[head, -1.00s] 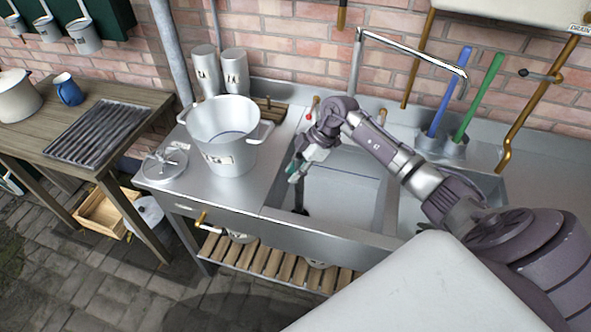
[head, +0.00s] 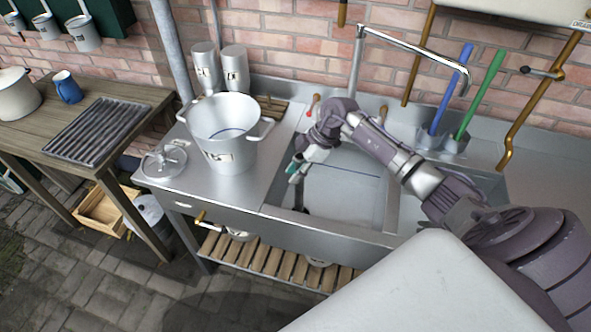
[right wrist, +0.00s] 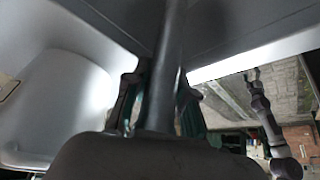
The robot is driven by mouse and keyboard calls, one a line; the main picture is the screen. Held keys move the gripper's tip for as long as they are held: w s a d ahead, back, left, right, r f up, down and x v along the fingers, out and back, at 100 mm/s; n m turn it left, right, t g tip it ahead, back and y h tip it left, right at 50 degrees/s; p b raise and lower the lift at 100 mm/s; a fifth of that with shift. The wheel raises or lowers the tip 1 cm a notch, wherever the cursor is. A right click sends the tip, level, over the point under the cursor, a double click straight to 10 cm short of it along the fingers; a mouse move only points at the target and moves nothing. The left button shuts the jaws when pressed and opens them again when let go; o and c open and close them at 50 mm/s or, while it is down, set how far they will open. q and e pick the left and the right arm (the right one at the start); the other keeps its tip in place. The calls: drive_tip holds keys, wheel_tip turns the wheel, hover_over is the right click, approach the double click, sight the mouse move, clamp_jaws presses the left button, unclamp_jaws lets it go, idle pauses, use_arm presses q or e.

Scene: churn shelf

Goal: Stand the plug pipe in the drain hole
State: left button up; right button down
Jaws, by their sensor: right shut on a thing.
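My right gripper (head: 294,172) is over the left part of the sink basin (head: 345,190). Its teal fingers are shut on the plug pipe, a dark grey rod (right wrist: 168,70) that runs between the fingertips in the right wrist view. In the head view a short dark piece (head: 300,197) shows below the fingers, low in the basin; it looks like the pipe's lower part. The drain hole cannot be made out, and I cannot tell whether the pipe's end is in it. An arm, seemingly my left, shows small in the right wrist view; its gripper's state is unclear.
A tap (head: 415,52) arches above the sink. Blue (head: 450,90) and green (head: 480,95) handles stand behind, right of my arm.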

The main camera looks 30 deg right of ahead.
drive_tip(key=shift+f+b, duration=1.05)
drive_tip(key=shift+f, duration=1.05)
drive_tip(key=c, duration=0.9)
unclamp_jaws()
drive_tip(key=shift+r, duration=0.1)
